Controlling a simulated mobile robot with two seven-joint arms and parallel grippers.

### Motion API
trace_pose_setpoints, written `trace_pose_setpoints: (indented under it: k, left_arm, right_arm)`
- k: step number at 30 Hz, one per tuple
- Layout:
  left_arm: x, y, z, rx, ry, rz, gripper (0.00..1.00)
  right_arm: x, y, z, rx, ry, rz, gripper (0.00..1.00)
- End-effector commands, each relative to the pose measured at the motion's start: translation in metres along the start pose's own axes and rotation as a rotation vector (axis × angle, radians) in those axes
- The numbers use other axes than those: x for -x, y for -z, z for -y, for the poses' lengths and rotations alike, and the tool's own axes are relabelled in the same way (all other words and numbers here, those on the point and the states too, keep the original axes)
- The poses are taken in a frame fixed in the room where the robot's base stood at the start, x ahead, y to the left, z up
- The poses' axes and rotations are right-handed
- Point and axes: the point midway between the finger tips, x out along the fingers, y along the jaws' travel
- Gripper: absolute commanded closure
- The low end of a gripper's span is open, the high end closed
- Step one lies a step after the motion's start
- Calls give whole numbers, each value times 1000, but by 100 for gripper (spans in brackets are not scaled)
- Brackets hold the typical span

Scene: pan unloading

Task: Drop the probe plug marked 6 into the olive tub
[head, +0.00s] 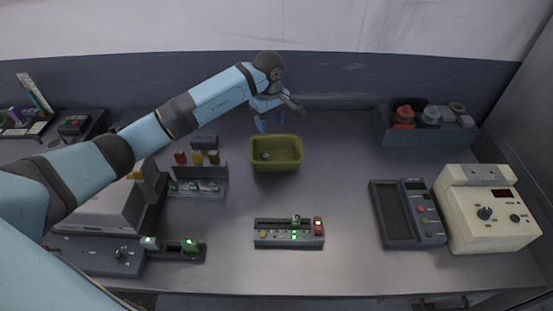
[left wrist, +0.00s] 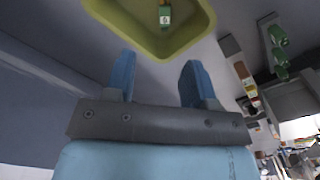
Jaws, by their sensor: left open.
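The olive tub (head: 290,164) stands on the bench near the middle in the head view. A green plug (head: 265,155) lies inside it. In the left wrist view the tub (left wrist: 199,41) shows at the top, and the green plug (left wrist: 165,15) in it bears a label that looks like a 6. My left gripper (head: 271,121) is just behind the tub, its fingers pointing down. In the left wrist view its two blue fingers (left wrist: 157,67) are apart with nothing between them. My right gripper is not in view.
A rack (head: 197,191) with green plugs stands left of the tub. A grey panel (head: 288,240) with a green plug is in front. A meter with a tray (head: 405,215), a cream instrument (head: 487,212) and a bin of knobs (head: 428,128) are at right. Bench right of the tub is clear.

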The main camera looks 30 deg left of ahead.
Motion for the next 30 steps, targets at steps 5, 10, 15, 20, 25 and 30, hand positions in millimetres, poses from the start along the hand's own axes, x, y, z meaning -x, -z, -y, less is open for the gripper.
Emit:
trace_pose_setpoints:
  k: [5, 10, 15, 20, 25, 30]
  left_arm:
    - [33, 1, 0, 0, -1, -3, 50]
    - [50, 1, 0, 0, 0, -1, 50]
    - [55, 0, 0, 0, 1, 1, 50]
    - [55, 0, 0, 0, 1, 1, 50]
    - [54, 0, 0, 0, 1, 1, 50]
    - [54, 0, 0, 0, 1, 1, 50]
  right_arm:
    - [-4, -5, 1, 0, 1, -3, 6]
    - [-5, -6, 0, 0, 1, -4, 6]
    - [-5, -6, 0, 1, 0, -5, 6]
    - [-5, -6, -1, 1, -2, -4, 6]
    - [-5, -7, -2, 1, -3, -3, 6]
    - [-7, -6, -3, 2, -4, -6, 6]
